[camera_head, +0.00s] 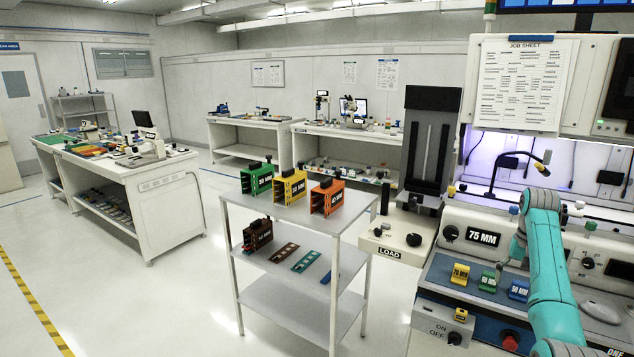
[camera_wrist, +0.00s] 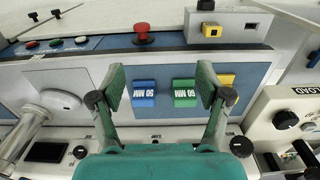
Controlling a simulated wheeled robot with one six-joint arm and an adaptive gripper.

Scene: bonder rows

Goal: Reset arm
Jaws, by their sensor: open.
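My teal arm reaches over the bonder's front panel on the right of the head view. My gripper (camera_wrist: 162,84) is open in the wrist view, its two fingers spread and nothing between them held. Beyond and between the fingertips are a blue 50 MM block (camera_wrist: 145,93) and a green 60 MM block (camera_wrist: 184,93). A yellow block (camera_wrist: 227,80) is partly hidden by the right finger. In the head view the yellow 70 MM (camera_head: 460,274), green (camera_head: 488,281) and blue (camera_head: 518,289) blocks sit in a row on the blue panel. Contact with the fingers cannot be told.
A 75 MM display (camera_head: 483,237) and a lamp on a bent stem (camera_head: 518,157) are close to the arm. A red button (camera_head: 510,341) is below the panel. A cart (camera_head: 290,213) with green, yellow and orange magazines stands left. Open floor (camera_head: 130,295) lies further left.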

